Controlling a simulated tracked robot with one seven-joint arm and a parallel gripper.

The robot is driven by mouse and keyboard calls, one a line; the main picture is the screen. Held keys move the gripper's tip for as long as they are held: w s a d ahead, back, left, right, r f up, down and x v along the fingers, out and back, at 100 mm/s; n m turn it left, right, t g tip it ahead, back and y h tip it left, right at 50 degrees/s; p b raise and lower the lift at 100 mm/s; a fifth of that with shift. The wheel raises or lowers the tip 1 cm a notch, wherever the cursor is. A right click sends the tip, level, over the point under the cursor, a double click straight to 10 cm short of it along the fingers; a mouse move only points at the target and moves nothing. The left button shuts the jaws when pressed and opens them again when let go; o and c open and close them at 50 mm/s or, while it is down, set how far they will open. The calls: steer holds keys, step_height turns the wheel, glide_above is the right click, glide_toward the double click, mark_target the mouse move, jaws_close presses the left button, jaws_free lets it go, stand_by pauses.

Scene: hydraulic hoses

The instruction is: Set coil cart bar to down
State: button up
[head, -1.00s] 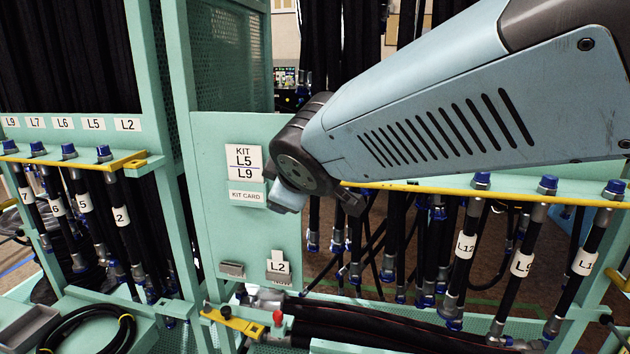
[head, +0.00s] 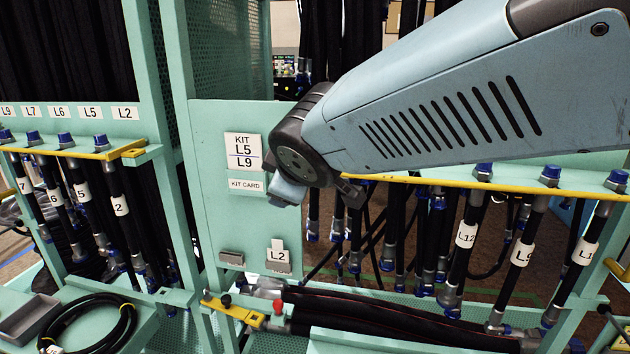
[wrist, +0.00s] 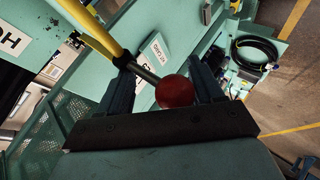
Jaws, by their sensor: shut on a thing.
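The yellow bar (head: 480,184) runs nearly level across the front of the hanging hoses on the right, with its left end behind my arm. In the wrist view a yellow bar (wrist: 91,27) comes in from the upper left and ends in a dark stem with a red ball knob (wrist: 175,92). My gripper (wrist: 163,80) is shut on this bar end; the stem and knob lie between its two fingers. In the head view my gripper (head: 318,190) is mostly hidden by my own wrist, beside the kit card panel (head: 225,215).
Another yellow bar (head: 115,153) crosses the labelled hoses at left. A short yellow latch (head: 235,311) sits low in the middle. A coiled black hose (head: 95,325) and a grey tray (head: 28,318) lie at lower left. Thick hoses (head: 390,325) lie along the bottom.

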steer(key=shift+s+d+r, duration=0.4)
steer(key=shift+d+r, duration=0.25)
steer(key=shift+d, duration=0.15)
steer(key=a+v, duration=0.1)
steer(key=v, duration=1)
steer(key=shift+s, duration=0.65)
steer(key=shift+d+r, duration=0.1)
steer(key=shift+d, duration=0.1)
steer(key=m+g+h, duration=0.1)
steer(key=m+h, duration=0.3)
steer(key=m, duration=0.4)
glide_toward(418, 179)
step_height(418, 179, down, 4)
steer(key=a, duration=0.2)
steer(key=s+d+f+m+g, duration=0.1)
steer(key=d+f+m, duration=0.2)
steer(key=d, duration=0.3)
steer(key=s+d+f+m+g, duration=0.1)
steer(key=d+f+m+g, duration=0.1)
steer(key=d+m, duration=0.3)
steer(key=shift+s+d+f+m, duration=0.35)
steer(key=shift+d+f, duration=0.2)
steer(key=shift+d, duration=0.3)
